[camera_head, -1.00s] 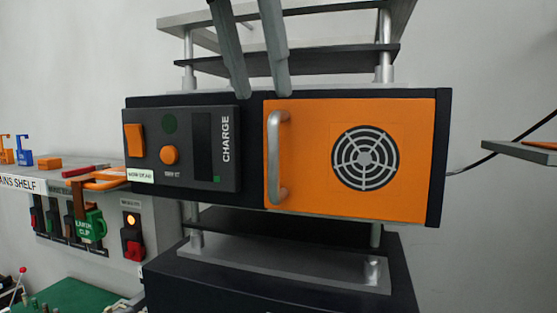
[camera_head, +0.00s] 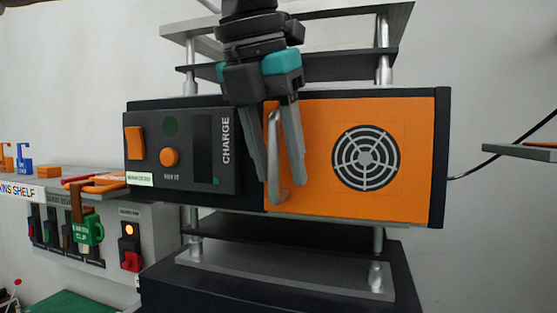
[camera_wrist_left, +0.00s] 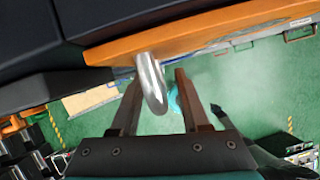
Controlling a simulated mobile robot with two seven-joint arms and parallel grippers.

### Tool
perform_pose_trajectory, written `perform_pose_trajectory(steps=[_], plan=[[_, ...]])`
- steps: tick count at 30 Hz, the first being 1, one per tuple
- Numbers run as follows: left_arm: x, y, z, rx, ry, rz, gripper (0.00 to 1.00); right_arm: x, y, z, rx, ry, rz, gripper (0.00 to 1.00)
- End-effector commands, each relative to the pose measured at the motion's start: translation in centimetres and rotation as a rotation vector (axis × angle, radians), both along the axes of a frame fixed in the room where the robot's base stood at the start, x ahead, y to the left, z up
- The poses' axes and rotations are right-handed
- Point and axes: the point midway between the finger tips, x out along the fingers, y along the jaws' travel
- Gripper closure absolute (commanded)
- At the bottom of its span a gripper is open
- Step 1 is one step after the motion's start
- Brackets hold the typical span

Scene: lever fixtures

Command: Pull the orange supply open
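The orange supply (camera_head: 415,150) is a box front with a round black fan grille, on a rack shelf. Its grey vertical bar handle (camera_head: 272,150) is at the left edge of the orange panel. My left gripper (camera_head: 277,183) comes down from above, its two fingers spread on either side of the handle. In the left wrist view the handle (camera_wrist_left: 151,85) sits between the open fingers (camera_wrist_left: 155,100), with gaps visible on both sides. The orange panel edge (camera_wrist_left: 200,30) shows above it. My right gripper is in neither view.
Left of the panel is a dark charge unit (camera_head: 185,150) with an orange switch and knob. A shelf (camera_head: 60,190) with clips and switches stands at the left. A black cable (camera_head: 490,158) and small ledge are at the right. Rack posts stand above and below.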

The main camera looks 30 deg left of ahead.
Motion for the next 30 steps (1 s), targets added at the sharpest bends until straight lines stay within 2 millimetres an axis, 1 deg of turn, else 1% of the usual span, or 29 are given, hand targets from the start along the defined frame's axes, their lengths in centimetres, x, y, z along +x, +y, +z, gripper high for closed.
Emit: perform_pose_trajectory(steps=[1, 9, 12, 30], plan=[[0.0, 0.0, 0.01, 0.0, 0.0, 0.0, 0.61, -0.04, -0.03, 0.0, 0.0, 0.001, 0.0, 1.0], [-0.01, 0.0, 0.02, 0.0, 0.0, 0.0, 0.91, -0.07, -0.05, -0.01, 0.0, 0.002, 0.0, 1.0], [-0.01, 0.0, 0.03, 0.0, 0.0, 0.0, 1.0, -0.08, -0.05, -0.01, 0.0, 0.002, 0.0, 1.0], [-0.02, 0.01, 0.05, 0.001, 0.0, 0.0, 1.0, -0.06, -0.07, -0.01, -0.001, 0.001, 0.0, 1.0]])
